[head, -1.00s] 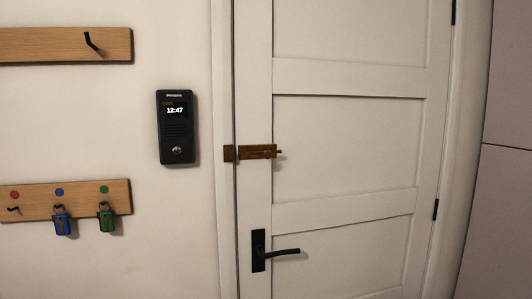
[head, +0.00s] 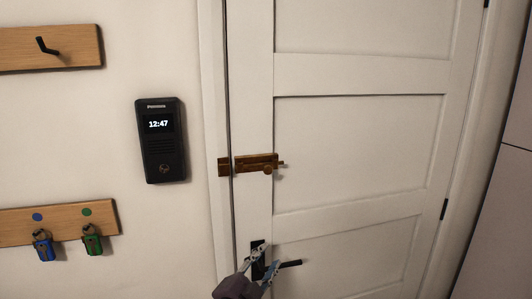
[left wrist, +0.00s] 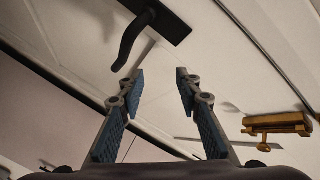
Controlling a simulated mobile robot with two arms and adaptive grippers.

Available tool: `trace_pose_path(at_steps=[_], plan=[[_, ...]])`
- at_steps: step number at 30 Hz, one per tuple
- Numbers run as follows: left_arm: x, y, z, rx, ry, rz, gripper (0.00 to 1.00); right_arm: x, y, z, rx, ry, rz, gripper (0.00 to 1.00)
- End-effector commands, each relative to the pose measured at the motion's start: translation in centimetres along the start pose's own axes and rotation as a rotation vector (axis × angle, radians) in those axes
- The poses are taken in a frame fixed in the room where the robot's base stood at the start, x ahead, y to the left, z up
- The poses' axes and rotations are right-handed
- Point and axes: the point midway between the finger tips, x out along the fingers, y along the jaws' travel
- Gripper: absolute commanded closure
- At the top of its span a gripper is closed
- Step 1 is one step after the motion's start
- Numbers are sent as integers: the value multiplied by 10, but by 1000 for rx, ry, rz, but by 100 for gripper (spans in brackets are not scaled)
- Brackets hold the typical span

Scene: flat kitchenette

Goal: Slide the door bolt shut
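The brass door bolt (head: 256,162) is mounted on the white door near its left edge; its knob hangs at the lower right and its rod end sticks out to the right. The brass keeper (head: 223,167) sits on the frame, with a narrow gap between them; I see no rod clearly crossing it. My left gripper (head: 267,258) is below the bolt, in front of the black door handle (head: 291,263), touching nothing I can make out. In the left wrist view its fingers (left wrist: 160,75) are apart and empty, with the bolt (left wrist: 278,124) to their right. My right gripper is out of view.
The door handle also shows in the left wrist view (left wrist: 131,42), close beyond the fingers. A black intercom (head: 160,140) is on the wall left of the door. The door panel right of the bolt is clear.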

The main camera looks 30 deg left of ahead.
Motion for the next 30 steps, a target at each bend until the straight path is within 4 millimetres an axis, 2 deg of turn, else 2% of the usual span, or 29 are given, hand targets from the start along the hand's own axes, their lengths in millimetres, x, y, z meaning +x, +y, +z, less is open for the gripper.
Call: trace_pose_path(at_steps=[1, 3, 6, 9, 14, 24, 30], plan=[[-2, -45, -30, 55, 66, -88, 68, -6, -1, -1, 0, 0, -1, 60], [-11, -92, -62, 126, 138, -194, 68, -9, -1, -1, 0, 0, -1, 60], [-26, -137, -94, 203, 204, -306, 68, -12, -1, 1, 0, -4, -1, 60], [-36, -161, -112, 246, 238, -370, 68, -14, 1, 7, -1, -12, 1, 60], [-30, -174, -122, 261, 250, -393, 68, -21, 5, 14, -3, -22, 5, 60], [17, -191, -136, 257, 248, -389, 68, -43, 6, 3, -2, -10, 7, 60], [30, -193, -138, 259, 248, -388, 68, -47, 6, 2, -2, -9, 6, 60]])
